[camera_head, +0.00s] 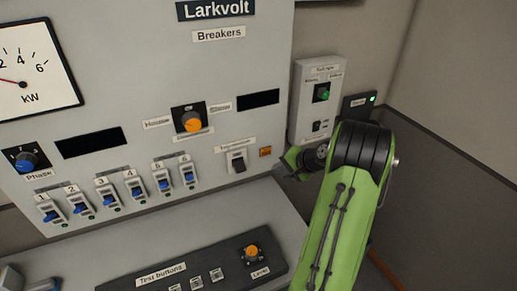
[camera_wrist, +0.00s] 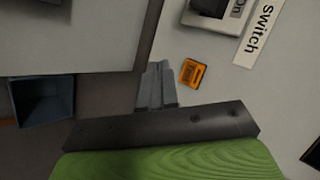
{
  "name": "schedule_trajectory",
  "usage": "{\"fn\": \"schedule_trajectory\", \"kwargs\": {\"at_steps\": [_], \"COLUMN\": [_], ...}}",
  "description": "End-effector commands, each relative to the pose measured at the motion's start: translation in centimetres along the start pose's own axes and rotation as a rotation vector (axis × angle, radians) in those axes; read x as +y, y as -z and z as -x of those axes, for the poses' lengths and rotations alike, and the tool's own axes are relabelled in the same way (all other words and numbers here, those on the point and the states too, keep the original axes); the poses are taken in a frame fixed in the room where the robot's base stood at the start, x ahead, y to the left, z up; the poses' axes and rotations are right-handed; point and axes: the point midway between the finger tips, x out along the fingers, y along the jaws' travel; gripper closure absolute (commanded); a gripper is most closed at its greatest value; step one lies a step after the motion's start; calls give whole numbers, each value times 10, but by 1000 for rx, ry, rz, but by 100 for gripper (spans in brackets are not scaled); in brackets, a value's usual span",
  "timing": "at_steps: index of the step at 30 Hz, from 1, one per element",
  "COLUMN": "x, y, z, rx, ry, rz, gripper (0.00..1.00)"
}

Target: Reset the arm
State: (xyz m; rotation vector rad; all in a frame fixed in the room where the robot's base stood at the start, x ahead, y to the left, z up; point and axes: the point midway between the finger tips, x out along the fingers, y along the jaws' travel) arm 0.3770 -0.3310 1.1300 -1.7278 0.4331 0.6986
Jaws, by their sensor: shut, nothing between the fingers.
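My green arm reaches in from the lower right in the head view. My gripper (camera_head: 284,168) is at its end, small and partly hidden by the wrist, in front of the panel's lower right edge. In the wrist view my gripper's grey fingers (camera_wrist: 157,86) are together with nothing between them. Whether the fingers touch the panel I cannot tell.
The Larkvolt panel (camera_head: 120,95) carries a row of blue breakers, an orange knob (camera_head: 192,122) and a rocker switch (camera_head: 238,163). A test-button console (camera_head: 205,271) sits below. An open blue-grey bin (camera_wrist: 40,101) shows in the wrist view.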

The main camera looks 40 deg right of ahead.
Motion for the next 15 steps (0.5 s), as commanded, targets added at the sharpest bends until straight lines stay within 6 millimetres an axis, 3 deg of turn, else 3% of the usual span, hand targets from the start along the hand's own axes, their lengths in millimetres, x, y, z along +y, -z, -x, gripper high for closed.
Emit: {"fn": "schedule_trajectory", "kwargs": {"at_steps": [7,9,11,14,15], "x": [0,-9,-28,-75,-92], "y": [0,-6,-23,-77,-104], "z": [0,0,1,11,19], "rx": [0,-9,-32,-90,-115], "ry": [0,-8,-32,-101,-131], "rz": [1,28,95,290,380], "gripper": [100,100,100,100,100]}}
